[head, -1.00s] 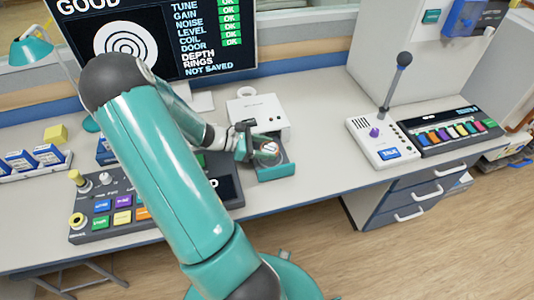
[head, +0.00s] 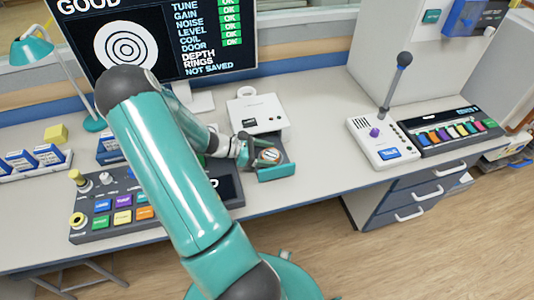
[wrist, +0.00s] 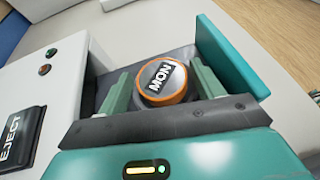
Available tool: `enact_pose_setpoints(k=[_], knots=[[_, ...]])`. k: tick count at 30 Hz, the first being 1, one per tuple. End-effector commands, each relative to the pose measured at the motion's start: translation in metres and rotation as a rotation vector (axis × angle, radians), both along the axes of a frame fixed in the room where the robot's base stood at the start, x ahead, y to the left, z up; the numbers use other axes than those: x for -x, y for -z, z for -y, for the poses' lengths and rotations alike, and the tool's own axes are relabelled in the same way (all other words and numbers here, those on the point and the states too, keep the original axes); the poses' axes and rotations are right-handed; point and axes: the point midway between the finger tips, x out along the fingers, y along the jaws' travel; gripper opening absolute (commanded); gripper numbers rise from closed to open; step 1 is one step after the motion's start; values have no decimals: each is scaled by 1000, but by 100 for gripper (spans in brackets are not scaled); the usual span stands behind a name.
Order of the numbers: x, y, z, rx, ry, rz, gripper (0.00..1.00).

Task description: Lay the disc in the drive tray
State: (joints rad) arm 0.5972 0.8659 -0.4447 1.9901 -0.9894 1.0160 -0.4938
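The disc (wrist: 165,80), with an orange rim and a dark label reading MON, lies in the drive tray. In the head view the disc (head: 269,156) shows small inside the teal-fronted drive tray (head: 276,174), which is pulled out from the white drive (head: 258,113). In the wrist view the tray's teal front (wrist: 232,55) stands to the right of the disc. My gripper (wrist: 160,70) has its two green fingers on either side of the disc, with a gap showing at each side. It is open. The disc's underside is hidden.
The drive's EJECT button (wrist: 14,135) is at the left in the wrist view. A control panel (head: 118,205) with coloured buttons stands left of my arm. A white console (head: 382,143) with a lever stands to the right. The desk between tray and console is clear.

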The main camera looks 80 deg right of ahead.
Motion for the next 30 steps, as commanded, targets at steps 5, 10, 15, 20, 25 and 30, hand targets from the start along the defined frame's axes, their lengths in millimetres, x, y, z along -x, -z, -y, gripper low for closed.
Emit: enact_pose_setpoints(k=[5, 10, 15, 20, 25, 30], knots=[[1, 1, -1, -2, 2, -1, 73], [1, 1, -2, -3, 4, -1, 73], [2, -2, -2, -3, 4, 0, 73], [-18, -11, -8, -2, -1, 0, 73], [-50, -25, -21, -1, -3, 1, 73], [-80, -38, -33, -1, -1, 2, 73]])
